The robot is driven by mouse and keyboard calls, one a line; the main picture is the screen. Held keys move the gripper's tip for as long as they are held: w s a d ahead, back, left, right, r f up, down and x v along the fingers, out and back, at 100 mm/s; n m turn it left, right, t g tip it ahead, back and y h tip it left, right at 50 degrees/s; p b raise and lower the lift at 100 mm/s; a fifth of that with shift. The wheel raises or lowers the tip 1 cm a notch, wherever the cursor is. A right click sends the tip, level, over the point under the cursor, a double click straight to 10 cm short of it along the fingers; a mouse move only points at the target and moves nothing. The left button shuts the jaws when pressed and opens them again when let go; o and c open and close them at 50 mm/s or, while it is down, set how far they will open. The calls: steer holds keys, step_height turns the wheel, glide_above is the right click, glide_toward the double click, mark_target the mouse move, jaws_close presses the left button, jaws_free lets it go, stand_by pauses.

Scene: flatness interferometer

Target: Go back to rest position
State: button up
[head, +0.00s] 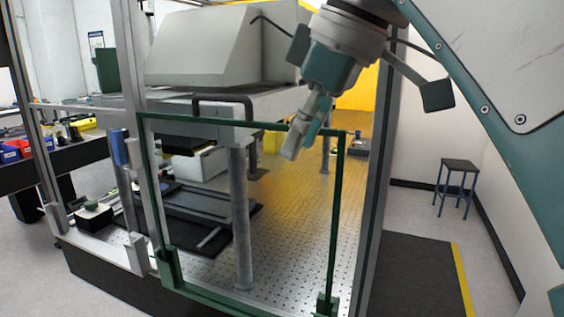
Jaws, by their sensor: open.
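My gripper (302,137) hangs from the upper middle of the head view, pointing down and to the left. Its teal and grey fingers are seen nearly edge-on, with nothing visible between them. In the picture it overlaps the top bar of a green frame (238,123); I cannot tell how far apart they are.
Grey upright posts enclose the table. A black handle (222,100) and a grey column (241,215) stand left of my gripper. A stool (457,178) and a dark mat (412,275) with a yellow edge are at right. A bench with coloured bins (25,148) is at left.

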steer(key=s+d+f+m+t+h, duration=0.1)
steer(key=d+f+m, duration=0.3)
steer(key=f, duration=0.7)
steer(key=s+d+f+m+t+h, duration=0.1)
steer(key=d+f+m, duration=0.3)
steer(key=f, duration=0.8)
steer(key=s+d+f+m+t+h, duration=0.1)
steer(key=s+d+f+m+h, duration=0.1)
steer(key=f, duration=0.9)
steer(key=s+d+m, duration=0.1)
steer(key=d+m, duration=0.1)
steer(key=d, duration=0.1)
steer(key=shift+s+d+f+m+t, duration=0.2)
steer(key=shift+s+f+m+t, duration=0.1)
steer(key=shift+s+m, duration=0.1)
steer(key=shift+r, duration=0.1)
